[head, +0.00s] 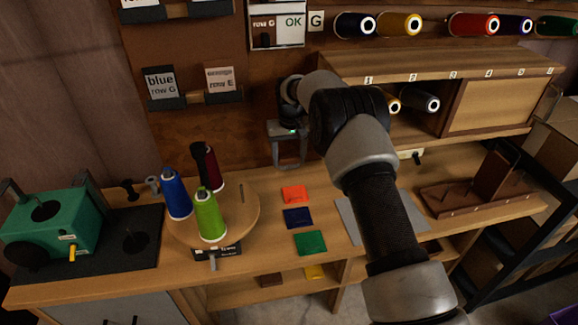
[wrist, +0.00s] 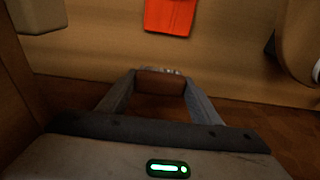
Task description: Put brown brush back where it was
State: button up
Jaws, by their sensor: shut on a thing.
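My gripper (head: 290,166) hangs fingers-down in front of the brown back board, above the rear of the workbench in the head view. In the wrist view its two fingers (wrist: 159,80) stand apart with a small brown block between their tips. This block, which looks like the brown brush (wrist: 158,84), has a pale, speckled strip along its far edge. The fingers are shut on it. In the head view the brush is too small and dark to make out clearly. I cannot tell from these frames which spot it came from.
A round wooden stand (head: 246,225) holds blue, green and dark red spools left of my gripper. An orange card (head: 294,194), a navy card (head: 298,218) and a green card (head: 310,242) lie on the bench. A green machine (head: 58,225) stands far left, a peg rack (head: 490,185) right.

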aim_at(289, 165)
jog(key=shift+f, duration=1.55)
jog(key=shift+f, duration=0.15)
jog(key=o, duration=1.1)
jog(key=r, duration=0.4)
jog(key=s+r, duration=0.1)
jog(key=r, duration=0.3)
jog(key=r+p, duration=0.1)
jog(key=r, duration=0.3)
jog(key=shift+s+d+r, duration=0.1)
jog(key=shift+s+d, duration=0.05)
jog(key=shift+d, duration=0.05)
